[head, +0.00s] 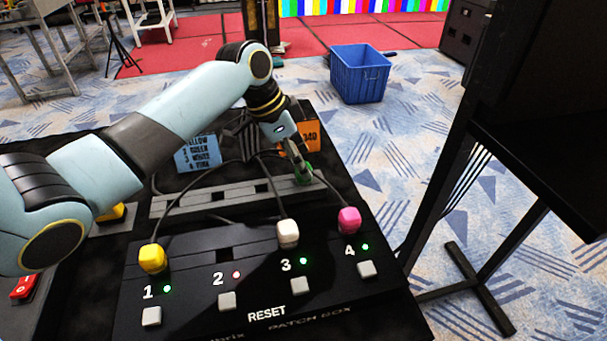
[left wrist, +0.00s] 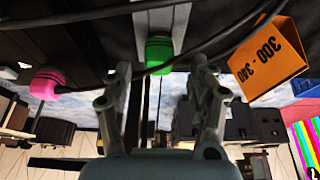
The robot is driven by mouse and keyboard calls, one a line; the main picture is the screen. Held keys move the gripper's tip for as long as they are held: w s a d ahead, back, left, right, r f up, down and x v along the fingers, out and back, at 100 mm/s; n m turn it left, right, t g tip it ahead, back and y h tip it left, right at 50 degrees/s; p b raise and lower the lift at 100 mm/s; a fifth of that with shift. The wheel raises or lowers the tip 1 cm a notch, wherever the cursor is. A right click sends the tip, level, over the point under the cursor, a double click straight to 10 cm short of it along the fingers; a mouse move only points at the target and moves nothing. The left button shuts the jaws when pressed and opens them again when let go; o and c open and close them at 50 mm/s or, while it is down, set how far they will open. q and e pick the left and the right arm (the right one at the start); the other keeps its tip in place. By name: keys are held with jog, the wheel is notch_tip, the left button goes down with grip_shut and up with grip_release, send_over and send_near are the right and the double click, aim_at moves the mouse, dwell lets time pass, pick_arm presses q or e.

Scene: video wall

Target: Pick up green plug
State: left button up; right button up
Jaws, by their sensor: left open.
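The green plug (head: 304,175) sits at the right end of the grey slotted strip (head: 172,204) behind the patch box. My left gripper (head: 297,157) reaches down to it from above. In the left wrist view the green plug (left wrist: 158,56) lies ahead, in line with the gap between the open fingers of my left gripper (left wrist: 160,72). The fingers look spread to both sides of it, with no clear contact. A dark cable crosses close to the fingertips. My right gripper is not in view.
The patch box (head: 190,260) holds a yellow plug (head: 152,258), a white plug (head: 288,233) and a pink plug (head: 349,220). Socket 2 is empty, with a red light. An orange card (head: 309,134) and a blue card (head: 197,153) stand behind the strip. Loose cables cross it.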

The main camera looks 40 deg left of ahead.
pick_arm(q)
jog(key=x, duration=0.3)
jog(key=shift+s, duration=0.1)
jog(key=shift+r, duration=0.1)
jog(key=c, duration=1.2)
jog(key=shift+r, duration=0.1)
